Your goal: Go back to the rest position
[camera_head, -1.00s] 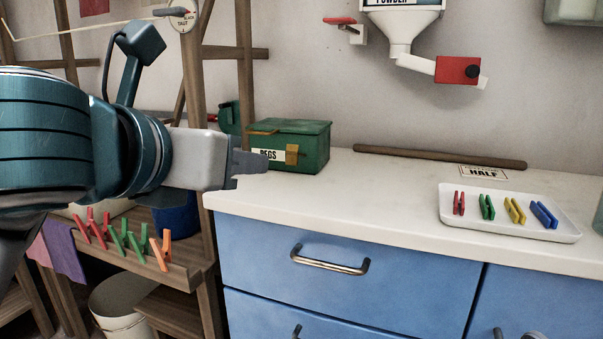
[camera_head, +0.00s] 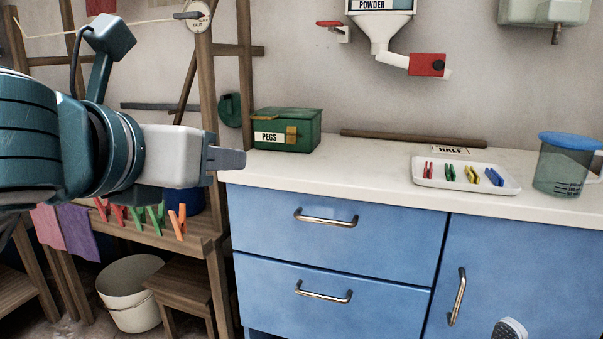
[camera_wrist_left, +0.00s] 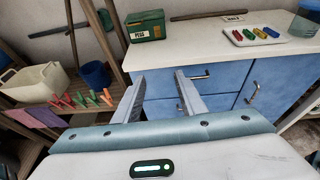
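My left gripper (camera_head: 228,160) reaches in from the left in the head view, in front of the counter's left end and touching nothing that I can see. In the left wrist view its two fingers (camera_wrist_left: 160,80) stand apart with nothing between them, so it is open and empty. My right gripper is not recognisable in either view. A small grey rounded tip (camera_head: 510,328) shows at the bottom edge of the head view; I cannot tell what it is.
The counter (camera_head: 370,172) over blue drawers carries a green PEGS box (camera_head: 308,132), a white tray (camera_head: 428,182) with colored pegs and a lidded jug (camera_head: 565,168). Left are a wooden rack (camera_head: 222,250) with clipped pegs and a white bucket (camera_head: 130,290).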

